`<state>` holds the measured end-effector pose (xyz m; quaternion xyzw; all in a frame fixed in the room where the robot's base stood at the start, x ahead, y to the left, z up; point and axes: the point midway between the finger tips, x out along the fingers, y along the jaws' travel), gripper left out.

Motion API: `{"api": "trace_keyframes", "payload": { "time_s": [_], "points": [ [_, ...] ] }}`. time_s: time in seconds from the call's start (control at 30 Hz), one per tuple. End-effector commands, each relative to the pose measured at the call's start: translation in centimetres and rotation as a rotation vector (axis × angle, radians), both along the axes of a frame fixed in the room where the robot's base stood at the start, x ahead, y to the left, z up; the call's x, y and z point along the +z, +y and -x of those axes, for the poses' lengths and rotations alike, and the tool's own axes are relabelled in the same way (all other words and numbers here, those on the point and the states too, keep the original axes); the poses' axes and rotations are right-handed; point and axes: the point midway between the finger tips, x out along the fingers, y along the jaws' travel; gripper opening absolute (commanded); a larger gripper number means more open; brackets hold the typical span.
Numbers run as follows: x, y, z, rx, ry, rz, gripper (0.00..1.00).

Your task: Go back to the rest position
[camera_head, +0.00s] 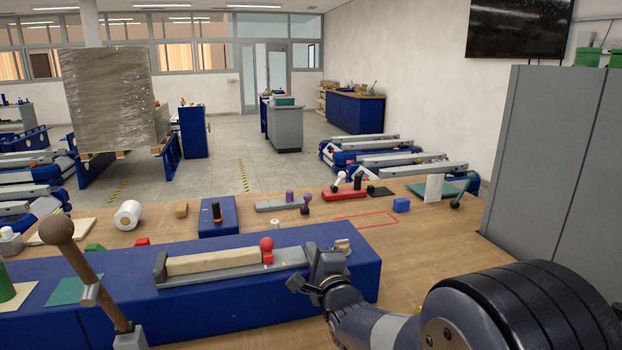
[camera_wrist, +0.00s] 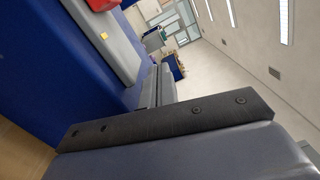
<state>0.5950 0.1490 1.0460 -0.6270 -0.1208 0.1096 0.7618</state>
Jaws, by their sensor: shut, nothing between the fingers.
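My gripper (camera_head: 322,272) is at the right end of the blue block (camera_head: 215,300) in the head view, over or beside its top. Its jaws are shut with nothing between them. In the wrist view a dark gripper part (camera_wrist: 165,122) fills the lower middle. A grey fixture (camera_head: 285,257) lies on the blue block, left of my gripper, with a wooden bar (camera_head: 215,262) and a red knob (camera_head: 267,247) on it. My arm reaches in from the lower right of the head view.
A wooden-handled lever (camera_head: 80,262) stands at the front left. A grey cabinet (camera_head: 545,165) rises at the right. The bench right of my gripper is mostly clear.

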Motion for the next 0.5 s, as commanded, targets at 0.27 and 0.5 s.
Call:
{"api": "trace_keyframes", "payload": {
  "time_s": [0.27, 0.5],
  "points": [
    [-0.4, -2.1, 3.8, 0.0, 0.0, 0.0, 0.0],
    [-0.5, -3.3, 7.2, -0.001, -0.002, -0.001, 0.0]
  ]
}}
